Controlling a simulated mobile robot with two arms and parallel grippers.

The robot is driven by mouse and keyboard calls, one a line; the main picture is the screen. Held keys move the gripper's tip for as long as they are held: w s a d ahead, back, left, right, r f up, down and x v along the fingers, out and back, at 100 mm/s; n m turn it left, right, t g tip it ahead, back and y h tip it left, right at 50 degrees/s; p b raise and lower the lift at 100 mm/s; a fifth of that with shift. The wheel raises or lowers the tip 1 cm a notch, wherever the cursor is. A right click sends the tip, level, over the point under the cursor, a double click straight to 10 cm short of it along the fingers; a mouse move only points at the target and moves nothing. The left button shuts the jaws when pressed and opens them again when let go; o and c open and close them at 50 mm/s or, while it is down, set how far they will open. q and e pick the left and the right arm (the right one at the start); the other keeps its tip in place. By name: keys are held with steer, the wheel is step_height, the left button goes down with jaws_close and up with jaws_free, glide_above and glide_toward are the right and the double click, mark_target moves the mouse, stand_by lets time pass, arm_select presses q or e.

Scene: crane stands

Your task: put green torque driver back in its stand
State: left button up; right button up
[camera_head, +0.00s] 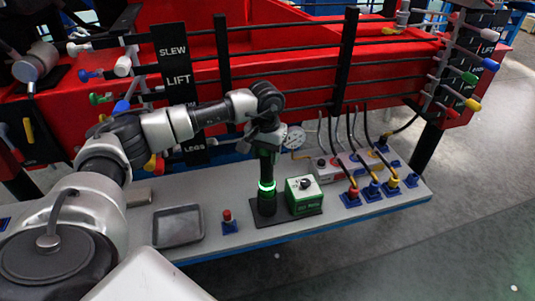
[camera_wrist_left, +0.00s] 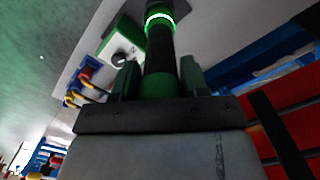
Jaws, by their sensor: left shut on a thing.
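The green torque driver (camera_head: 266,172) is a dark upright cylinder with a glowing green ring. My left gripper (camera_head: 265,146) is shut on its upper part from above. In the left wrist view the driver (camera_wrist_left: 160,50) runs away from between the two fingers of the gripper (camera_wrist_left: 160,84), its ring lit. In the head view the driver's lower end meets a small black stand (camera_head: 266,217) on the grey bench. I cannot tell whether it is fully seated. My right gripper is not in view.
A green box (camera_head: 304,196) with a black knob stands close right of the driver. A red-topped blue block (camera_head: 229,222) and a grey tray (camera_head: 178,226) lie to the left. Cables and coloured plugs (camera_head: 373,188) stand right. Red crane panels with levers and a gauge (camera_head: 295,137) are behind.

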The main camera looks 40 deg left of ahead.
arm_select(q)
steer(key=shift+w+a+f+b, duration=0.2)
steer(key=shift+w+f+b, duration=0.1)
steer(key=shift+f, duration=0.15)
stand_by(0.4)
steer(key=o, duration=1.3)
steer(key=shift+s, duration=0.1)
steer(key=shift+o, duration=0.2)
steer(key=shift+a, duration=0.1)
steer(key=shift+f, duration=0.15)
